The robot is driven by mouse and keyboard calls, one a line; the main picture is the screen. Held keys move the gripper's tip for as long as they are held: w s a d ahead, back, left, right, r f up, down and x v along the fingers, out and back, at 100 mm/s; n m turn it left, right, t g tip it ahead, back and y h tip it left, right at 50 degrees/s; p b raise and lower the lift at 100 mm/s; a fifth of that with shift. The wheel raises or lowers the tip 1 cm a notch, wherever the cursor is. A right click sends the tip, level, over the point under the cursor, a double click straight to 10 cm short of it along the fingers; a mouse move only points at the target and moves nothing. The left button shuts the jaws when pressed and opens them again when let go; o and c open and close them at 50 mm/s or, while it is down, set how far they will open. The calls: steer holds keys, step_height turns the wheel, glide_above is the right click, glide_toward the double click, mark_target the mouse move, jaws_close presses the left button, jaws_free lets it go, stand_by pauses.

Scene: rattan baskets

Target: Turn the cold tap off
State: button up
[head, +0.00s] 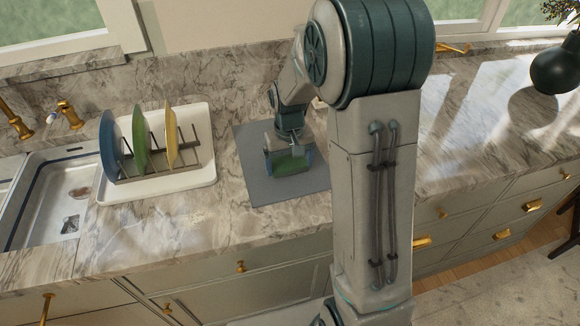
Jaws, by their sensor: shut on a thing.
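Gold tap fittings stand behind the sink at the left edge of the head view. One is a tall tap part (14,118), cut off by the picture edge. To its right is a smaller gold handle (70,114) with a small pale piece beside it. I cannot tell which one is the cold tap or whether water runs. My gripper (289,162) is far to the right of the taps, low over a grey mat. It is shut on a green block (290,166), partly hidden by the jaws. I cannot tell if the block touches the mat.
A white sink (35,205) is at the left. A white tray (165,183) with a rack of blue, green and yellow plates stands between sink and mat (257,180). A dark vase (556,70) is far right. The counter right of my arm is clear.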

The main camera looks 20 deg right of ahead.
mark_target(291, 166)
steer(key=shift+f, duration=1.25)
steer(key=shift+f, duration=0.2)
steer(key=o, duration=0.6)
steer(key=shift+o, duration=0.2)
step_height(291, 166, up, 13)
steer(key=b, duration=0.2)
steer(key=s+r+t, duration=0.2)
steer(key=s+t, duration=0.1)
steer(key=s, duration=1.7)
steer(key=shift+m, duration=0.3)
